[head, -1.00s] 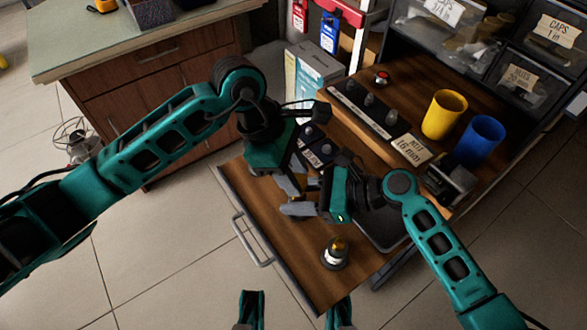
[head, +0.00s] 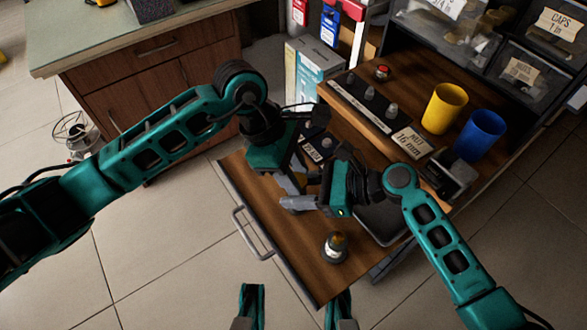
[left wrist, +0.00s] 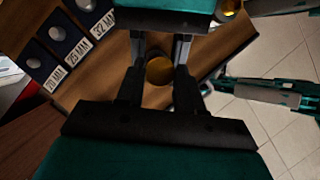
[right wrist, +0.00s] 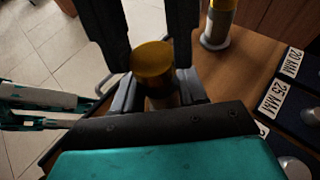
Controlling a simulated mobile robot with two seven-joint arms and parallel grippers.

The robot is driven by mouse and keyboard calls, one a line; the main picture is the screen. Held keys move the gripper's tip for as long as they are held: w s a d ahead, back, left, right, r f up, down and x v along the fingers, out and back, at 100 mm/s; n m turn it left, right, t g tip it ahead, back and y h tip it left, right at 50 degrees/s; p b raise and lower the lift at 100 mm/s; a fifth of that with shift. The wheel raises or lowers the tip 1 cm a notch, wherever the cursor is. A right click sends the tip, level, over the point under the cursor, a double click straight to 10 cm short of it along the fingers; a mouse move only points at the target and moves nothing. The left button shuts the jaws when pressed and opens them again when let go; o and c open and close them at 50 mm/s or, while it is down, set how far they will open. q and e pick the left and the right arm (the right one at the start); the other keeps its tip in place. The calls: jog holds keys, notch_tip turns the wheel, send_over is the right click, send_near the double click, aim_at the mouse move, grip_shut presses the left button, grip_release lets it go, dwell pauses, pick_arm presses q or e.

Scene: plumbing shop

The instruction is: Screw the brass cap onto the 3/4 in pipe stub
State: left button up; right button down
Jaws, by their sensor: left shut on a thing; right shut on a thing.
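The brass cap (right wrist: 153,60) is a short round brass-coloured piece between both sets of jaws; it also shows in the left wrist view (left wrist: 160,70). My left gripper (head: 297,184) is shut on it. My right gripper (head: 303,200) meets the left one over the drawer board and is shut on the same piece from the opposite side. The fingers hide much of its sides. An upright stub (head: 335,247) with a grey base and brass-coloured upper part stands near the board's front, apart from both grippers. Its size marking cannot be read.
The wooden drawer board (head: 290,250) has bare room around the stub. A dark tray (head: 383,222) lies to the right. Labelled holders (left wrist: 60,45) stand behind the grippers. A yellow cup (head: 443,108) and a blue cup (head: 479,135) stand on the raised shelf.

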pick_arm(q)
jog(key=shift+f, duration=0.55)
jog(key=o, duration=1)
jog(key=shift+r, duration=0.1)
jog(key=shift+r, duration=2.15)
jog(key=shift+c, duration=0.2)
